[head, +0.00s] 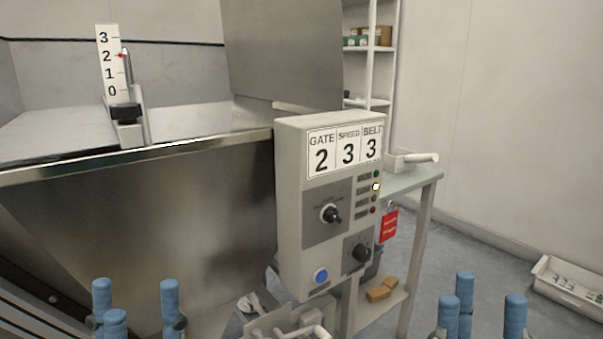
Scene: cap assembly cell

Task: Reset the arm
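My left gripper (138,308) shows at the lower left edge of the head view, its blue fingertips pointing up and spread apart with nothing between them. My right gripper (487,310) shows at the lower right edge, its blue fingertips also up, apart and empty. Both are clear of the control box (291,215) between them. The rest of both arms is out of view below.
The control box reads gate 2, speed 3, belt 3, with two knobs, a blue button (321,275) and a lit yellowish lamp (376,187). A steel hopper (170,210) with a 0–3 scale (109,65) fills the left. A side table (420,180) and a floor bin (568,290) stand right.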

